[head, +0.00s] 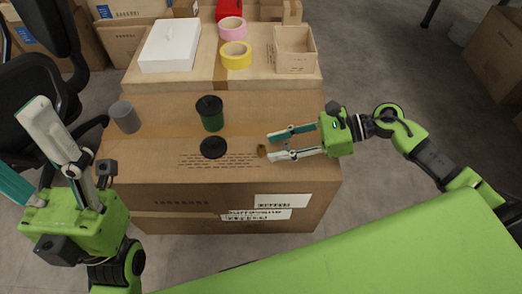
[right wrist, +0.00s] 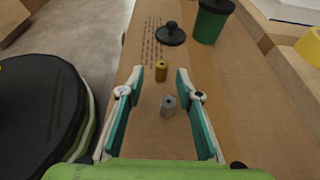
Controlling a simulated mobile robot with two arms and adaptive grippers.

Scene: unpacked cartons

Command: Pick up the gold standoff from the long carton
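The gold standoff (head: 262,151) is a small upright cylinder on top of the long carton (head: 230,200), near its right part. In the right wrist view the gold standoff (right wrist: 161,71) stands between or just beyond the fingertips. My right gripper (head: 271,146) is open, low over the carton, with its fingers pointing left. It also shows in the right wrist view (right wrist: 161,78), with a gap on both sides of the standoff. A silver standoff (right wrist: 168,106) stands between the fingers, closer to the palm. My left gripper (head: 20,138) is open and empty, left of the carton.
A black lid (head: 213,147), a dark green cup (head: 210,118) and a grey cylinder (head: 125,117) stand on the carton. Behind are a white box (head: 171,45), yellow tape (head: 235,55), pink tape (head: 232,29) and an open box (head: 295,65). A black chair is at left.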

